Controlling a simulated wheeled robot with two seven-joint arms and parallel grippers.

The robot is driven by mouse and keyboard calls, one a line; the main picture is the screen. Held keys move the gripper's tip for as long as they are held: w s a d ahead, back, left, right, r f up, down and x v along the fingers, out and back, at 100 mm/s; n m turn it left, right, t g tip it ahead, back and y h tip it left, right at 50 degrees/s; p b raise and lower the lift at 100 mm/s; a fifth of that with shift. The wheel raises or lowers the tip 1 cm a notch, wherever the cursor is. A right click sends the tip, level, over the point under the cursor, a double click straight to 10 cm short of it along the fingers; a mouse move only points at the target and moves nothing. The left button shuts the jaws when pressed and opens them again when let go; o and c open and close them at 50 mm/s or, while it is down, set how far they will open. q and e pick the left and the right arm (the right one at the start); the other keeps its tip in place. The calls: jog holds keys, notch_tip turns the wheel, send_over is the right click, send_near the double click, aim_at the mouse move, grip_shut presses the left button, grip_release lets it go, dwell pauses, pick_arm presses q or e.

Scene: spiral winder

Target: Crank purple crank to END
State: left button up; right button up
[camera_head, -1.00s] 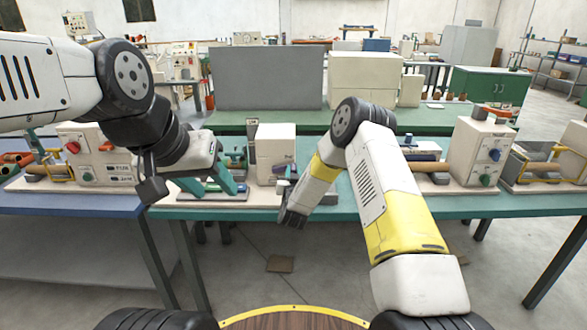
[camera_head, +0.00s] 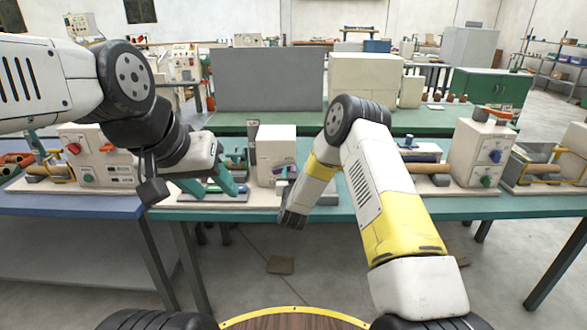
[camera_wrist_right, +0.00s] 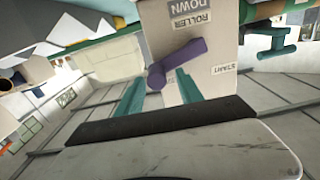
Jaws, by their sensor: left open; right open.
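The purple crank (camera_wrist_right: 176,63) sits on the face of a pale box (camera_wrist_right: 168,30) in the right wrist view, its handle slanting from lower left to upper right. The labels read ROLLER, DOWN and START; END is not readable. My right gripper (camera_wrist_right: 160,92) is open, its teal fingers on either side below the crank with nothing between them. Contact with the crank cannot be told. In the head view the pale box (camera_head: 276,146) stands beyond my right forearm, which hides the right fingers. My left gripper (camera_head: 208,187) is open and empty over the machine's left part.
A teal table (camera_head: 345,207) carries the machine. Another pale machine (camera_head: 478,152) with knobs stands to the right, and one with a red knob (camera_head: 95,155) to the left. A grey panel (camera_head: 268,78) stands behind. A teal handle (camera_wrist_right: 276,43) shows in the right wrist view.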

jog(key=s, duration=0.7)
jog(key=shift+s, duration=0.35)
